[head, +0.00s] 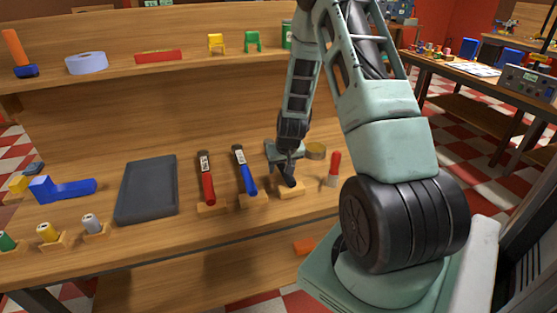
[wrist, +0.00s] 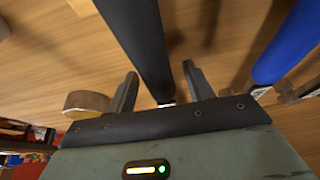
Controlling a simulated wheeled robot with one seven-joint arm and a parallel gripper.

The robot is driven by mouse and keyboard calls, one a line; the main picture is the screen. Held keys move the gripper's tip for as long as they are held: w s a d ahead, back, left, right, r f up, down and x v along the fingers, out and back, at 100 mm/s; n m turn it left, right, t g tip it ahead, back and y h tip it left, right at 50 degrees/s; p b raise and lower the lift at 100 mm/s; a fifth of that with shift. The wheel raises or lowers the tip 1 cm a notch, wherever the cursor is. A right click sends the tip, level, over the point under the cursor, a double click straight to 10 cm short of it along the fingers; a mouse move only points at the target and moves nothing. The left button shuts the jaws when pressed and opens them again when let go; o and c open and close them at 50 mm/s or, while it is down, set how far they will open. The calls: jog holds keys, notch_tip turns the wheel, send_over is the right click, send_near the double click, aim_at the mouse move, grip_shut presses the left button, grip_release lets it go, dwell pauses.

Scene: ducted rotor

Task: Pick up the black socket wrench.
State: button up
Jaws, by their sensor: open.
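The black socket wrench (head: 289,180) stands in a wooden holder on the bench, to the right of the blue-handled tool. Only its lower part shows in the head view; my gripper (head: 285,155) covers the rest. In the wrist view its thick black handle (wrist: 138,42) runs down between the two fingers of my gripper (wrist: 160,78). The fingers are open, one on each side of the handle, with gaps visible. I cannot tell whether either finger touches it.
A blue-handled tool (head: 245,172) stands close on the left; it also shows in the wrist view (wrist: 285,45). A red-handled tool (head: 207,182) is farther left. A tan roll (head: 316,150) and a red screwdriver (head: 334,168) are on the right. A grey tray (head: 147,190) lies left.

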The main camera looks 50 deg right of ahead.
grip_shut()
